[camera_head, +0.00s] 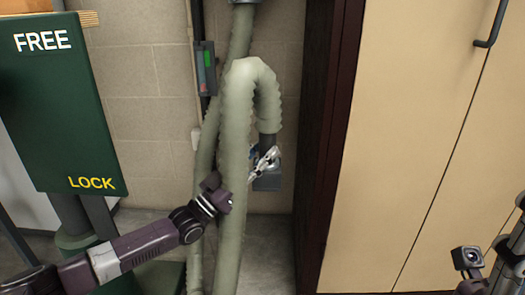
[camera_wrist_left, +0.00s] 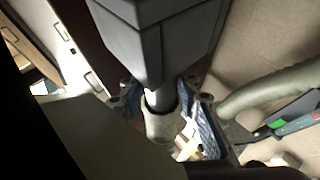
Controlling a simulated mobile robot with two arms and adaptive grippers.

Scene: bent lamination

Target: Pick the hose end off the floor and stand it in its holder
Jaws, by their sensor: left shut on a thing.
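The grey-green hose (camera_head: 238,150) hangs down, loops over at the top and ends in a dark cuff (camera_head: 267,143). Below the cuff is a grey box-shaped hood (camera_head: 268,182), in front of the wall and partly hidden by my left gripper (camera_head: 262,161). In the left wrist view the hood (camera_wrist_left: 160,38) tapers to a narrow neck at the hose (camera_wrist_left: 161,127). My left gripper (camera_wrist_left: 168,112) is shut around this hose end, a blue-padded finger on each side. I cannot make out a separate holder. My right arm's wrist shows at lower right; its fingertips cannot be made out.
A green FREE/LOCK panel (camera_head: 62,105) stands at left. A switch box (camera_head: 205,68) with green and red parts is on the wall. A tall beige cabinet (camera_head: 410,130) with a dark side closes off the right. Some bare floor (camera_head: 268,250) shows below the hood.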

